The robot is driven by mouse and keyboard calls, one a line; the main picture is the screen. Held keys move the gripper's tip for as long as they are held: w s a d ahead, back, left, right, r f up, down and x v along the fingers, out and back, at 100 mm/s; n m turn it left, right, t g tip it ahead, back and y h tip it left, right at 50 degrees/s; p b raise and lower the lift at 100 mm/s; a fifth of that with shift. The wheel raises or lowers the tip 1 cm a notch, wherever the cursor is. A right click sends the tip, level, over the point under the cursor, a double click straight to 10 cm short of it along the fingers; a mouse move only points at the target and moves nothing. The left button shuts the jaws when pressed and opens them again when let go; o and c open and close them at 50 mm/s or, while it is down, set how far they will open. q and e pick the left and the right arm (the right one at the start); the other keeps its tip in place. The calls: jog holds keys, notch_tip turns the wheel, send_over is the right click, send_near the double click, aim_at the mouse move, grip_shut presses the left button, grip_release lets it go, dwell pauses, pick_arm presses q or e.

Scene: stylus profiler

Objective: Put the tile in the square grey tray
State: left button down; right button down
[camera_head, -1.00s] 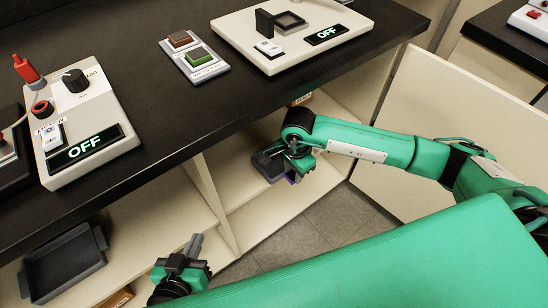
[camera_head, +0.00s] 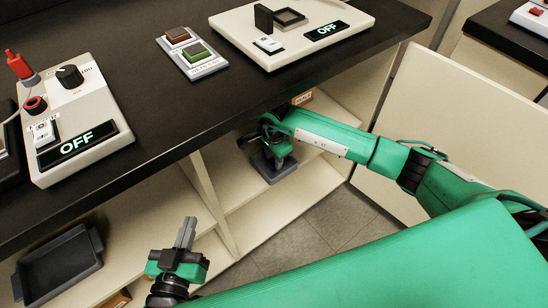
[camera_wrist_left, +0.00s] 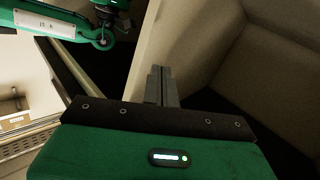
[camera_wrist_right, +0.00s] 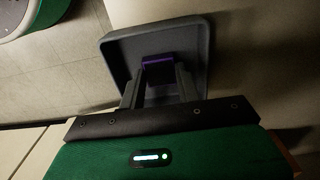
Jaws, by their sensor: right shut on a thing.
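The square grey tray (camera_wrist_right: 110,60) has raised walls and shows close up in the right wrist view. In the head view it (camera_head: 272,175) sits on the lower shelf under the counter. My right gripper (camera_wrist_right: 157,72) is shut on the purple tile (camera_wrist_right: 160,57), with its fingertips and the tile over the inside of the tray. I cannot tell whether the tile touches the tray floor. In the head view the right gripper (camera_head: 278,155) is above the tray and hides the tile. My left gripper (camera_head: 187,222) is shut and empty; it also shows in the left wrist view (camera_wrist_left: 160,72).
A dark tray with handles (camera_head: 58,268) lies on the lower left shelf. An upright divider (camera_head: 212,195) separates the shelf bays. The black counter (camera_head: 150,115) overhangs the right gripper. An orange-labelled box (camera_head: 302,98) is behind it. Control boxes stand on the counter.

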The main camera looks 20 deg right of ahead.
aim_at(274, 162)
pick_arm(q)
jog(key=shift+r, duration=0.1)
pick_arm(e)
jog(key=shift+f, duration=0.1)
pick_arm(q)
jog(key=shift+w+a+r+t, duration=0.1)
jog(key=shift+w+r+t, duration=0.1)
jog(key=shift+r+t, duration=0.15)
pick_arm(e)
jog(key=c, duration=1)
grip_release()
pick_arm(q)
jog(key=shift+f, duration=0.1)
pick_arm(e)
notch_tip(274, 162, up, 7)
jog(key=shift+p, duration=0.6)
jog(key=shift+r, duration=0.4)
pick_arm(q)
jog(key=s+f+g, duration=0.1)
jog(key=f+g, duration=0.1)
jog(key=f, duration=0.1)
jog(key=s+f+g, duration=0.1)
jog(key=shift+s+d+f+g+y, duration=0.2)
jog(key=shift+s+f+g+y, duration=0.1)
jog(key=shift+s+g, duration=0.05)
jog(key=shift+s, duration=0.1)
pick_arm(e)
jog(key=shift+s+f, duration=0.1)
